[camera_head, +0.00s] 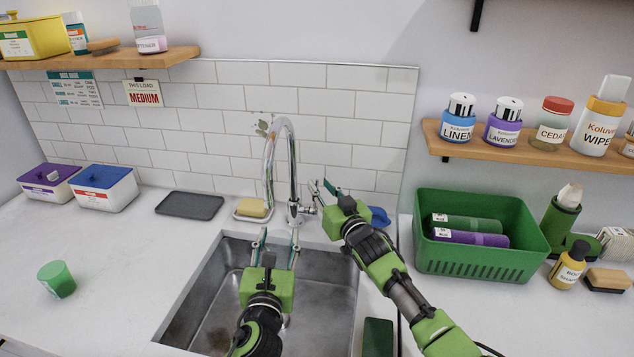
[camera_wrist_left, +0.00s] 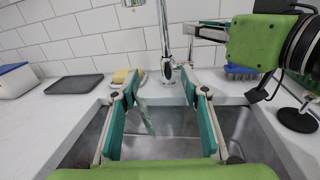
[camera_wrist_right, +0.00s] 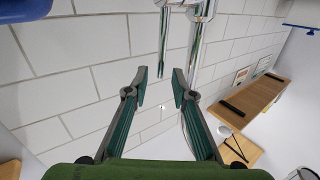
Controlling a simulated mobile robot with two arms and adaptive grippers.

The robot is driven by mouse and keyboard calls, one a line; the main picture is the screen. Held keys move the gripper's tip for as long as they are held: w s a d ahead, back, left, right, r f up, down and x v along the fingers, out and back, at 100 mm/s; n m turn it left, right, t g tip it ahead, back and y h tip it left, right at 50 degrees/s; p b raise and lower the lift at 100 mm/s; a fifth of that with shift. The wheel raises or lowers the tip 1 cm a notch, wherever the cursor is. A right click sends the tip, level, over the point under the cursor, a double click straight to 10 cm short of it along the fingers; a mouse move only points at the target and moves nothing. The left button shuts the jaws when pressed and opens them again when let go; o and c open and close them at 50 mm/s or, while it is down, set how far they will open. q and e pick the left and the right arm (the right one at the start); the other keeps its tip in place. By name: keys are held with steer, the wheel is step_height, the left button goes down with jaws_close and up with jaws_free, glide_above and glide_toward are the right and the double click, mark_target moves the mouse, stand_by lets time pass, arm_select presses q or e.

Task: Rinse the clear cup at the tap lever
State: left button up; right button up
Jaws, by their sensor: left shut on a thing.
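The tap (camera_head: 293,195) is a tall chrome gooseneck behind the steel sink (camera_head: 205,300). Its lever (camera_wrist_right: 162,50) shows as a thin dark-tipped bar in the right wrist view. My left gripper (camera_head: 278,240) is over the sink in front of the tap, shut on the clear cup (camera_wrist_left: 165,118), which is so transparent that only faint traces show between the fingers. I cannot tell whether water runs. My right gripper (camera_head: 325,187) is beside the tap, right of its column. Its fingers (camera_wrist_right: 159,78) are apart with nothing between them, and the lever lies just beyond the tips.
A yellow sponge (camera_head: 251,208) on a dish and a dark tray (camera_head: 189,206) lie behind the sink. A green cup (camera_head: 57,279) stands on the left counter. A green basket (camera_head: 482,235) stands right of my right arm. The left counter is mostly clear.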

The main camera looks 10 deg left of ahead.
mark_target(318, 183)
steer(key=shift+x, duration=1.65)
jaws_close()
